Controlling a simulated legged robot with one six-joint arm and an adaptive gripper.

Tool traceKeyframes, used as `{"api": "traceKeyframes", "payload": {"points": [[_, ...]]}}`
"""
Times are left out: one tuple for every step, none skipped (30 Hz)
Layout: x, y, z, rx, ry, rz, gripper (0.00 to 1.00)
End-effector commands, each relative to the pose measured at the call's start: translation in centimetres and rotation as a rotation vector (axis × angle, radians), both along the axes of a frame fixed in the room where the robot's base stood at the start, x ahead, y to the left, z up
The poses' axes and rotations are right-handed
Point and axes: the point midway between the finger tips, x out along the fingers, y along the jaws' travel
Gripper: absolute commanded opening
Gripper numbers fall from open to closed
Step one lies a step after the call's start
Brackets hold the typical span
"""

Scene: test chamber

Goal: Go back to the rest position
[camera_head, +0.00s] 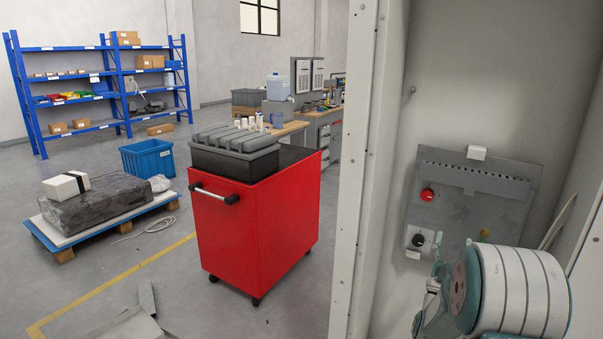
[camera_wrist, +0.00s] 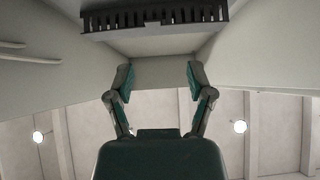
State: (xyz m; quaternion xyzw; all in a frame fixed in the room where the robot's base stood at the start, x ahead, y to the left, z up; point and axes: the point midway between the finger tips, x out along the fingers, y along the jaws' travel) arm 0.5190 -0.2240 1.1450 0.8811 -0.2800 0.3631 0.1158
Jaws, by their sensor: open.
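My gripper (camera_wrist: 160,85) is open and empty in the wrist view, its two green-padded fingers spread wide apart. Beyond the fingers is a pale cabinet wall, with a dark slotted strip (camera_wrist: 155,17) across the top. In the head view my gripper (camera_head: 432,288) is at the lower right, partly hidden by my own wrist. It is in front of a grey metal panel (camera_head: 470,190) inside the open cabinet. The panel carries a red button (camera_head: 427,195) and a black knob (camera_head: 418,240). I cannot tell the exact gap between the fingers and the panel.
The cabinet's pale side edge (camera_head: 360,170) stands close to the left of my arm. A red wheeled cart (camera_head: 255,225) stands left of it. A pallet (camera_head: 65,240), a blue crate (camera_head: 147,158) and blue shelving (camera_head: 117,85) are farther left.

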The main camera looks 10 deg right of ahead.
Motion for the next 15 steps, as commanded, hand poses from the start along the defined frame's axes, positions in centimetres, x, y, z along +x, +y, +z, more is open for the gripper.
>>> {"api": "traceKeyframes", "payload": {"points": [[0.4, 0.5, 0.9, 0.023, 0.031, 0.023, 0.69], [0.8, 0.9, 1.3, 0.041, 0.058, 0.04, 0.69], [1.2, 1.4, 1.8, 0.066, 0.098, 0.062, 0.69], [1.5, 1.7, 2.1, 0.085, 0.129, 0.079, 0.69], [1.8, 2.1, 2.3, 0.103, 0.161, 0.095, 0.69], [2.1, 2.7, 2.6, 0.127, 0.203, 0.118, 0.69], [2.3, 3.2, 2.8, 0.145, 0.235, 0.134, 0.69], [2.4, 3.6, 3.0, 0.162, 0.266, 0.149, 0.69], [2.5, 4.2, 3.2, 0.184, 0.31, 0.169, 0.69], [2.5, 4.7, 3.3, 0.199, 0.342, 0.185, 0.69], [2.6, 5.3, 3.4, 0.214, 0.374, 0.2, 0.69], [2.5, 6.0, 3.5, 0.236, 0.418, 0.219, 0.69], [2.4, 6.5, 3.5, 0.251, 0.451, 0.233, 0.69], [2.3, 7.0, 3.6, 0.265, 0.485, 0.247, 0.69], [2.0, 7.8, 3.6, 0.283, 0.53, 0.266, 0.69]]}}
